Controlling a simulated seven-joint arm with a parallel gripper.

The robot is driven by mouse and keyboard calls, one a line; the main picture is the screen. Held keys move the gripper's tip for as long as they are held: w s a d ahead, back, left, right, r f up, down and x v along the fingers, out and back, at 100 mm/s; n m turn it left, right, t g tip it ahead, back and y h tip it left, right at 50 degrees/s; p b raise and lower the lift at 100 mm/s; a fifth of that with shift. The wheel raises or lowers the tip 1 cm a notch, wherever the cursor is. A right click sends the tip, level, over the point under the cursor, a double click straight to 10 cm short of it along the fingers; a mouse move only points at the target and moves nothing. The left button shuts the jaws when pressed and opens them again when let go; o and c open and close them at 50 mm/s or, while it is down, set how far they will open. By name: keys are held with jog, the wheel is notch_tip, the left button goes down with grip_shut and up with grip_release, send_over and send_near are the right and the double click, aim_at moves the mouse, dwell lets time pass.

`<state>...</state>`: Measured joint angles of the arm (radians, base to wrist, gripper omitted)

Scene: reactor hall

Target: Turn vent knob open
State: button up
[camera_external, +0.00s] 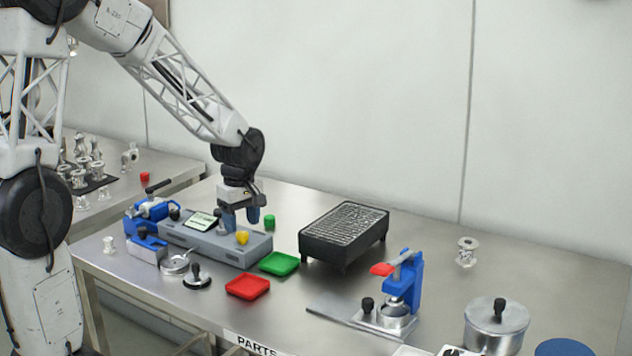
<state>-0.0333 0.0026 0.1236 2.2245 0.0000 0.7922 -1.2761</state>
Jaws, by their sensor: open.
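A long grey control box (213,242) with a small display (201,221) lies on the steel table. A yellow knob (242,237) is on its right part, and a small dark knob or lever (220,229) is just left of it. I cannot tell from this view which one is the vent knob. I cannot tell whether a finger touches anything, and the left finger partly hides the box.
A green cylinder (269,222) stands right of my gripper. A green tray (279,263), a red tray (248,286) and a black grill-like box (344,236) lie nearby. A blue press (404,285) and a lidded pot (496,325) stand to the right.

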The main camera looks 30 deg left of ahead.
aim_at(242, 238)
jog(key=shift+f, duration=1.45)
jog(key=c, duration=0.9)
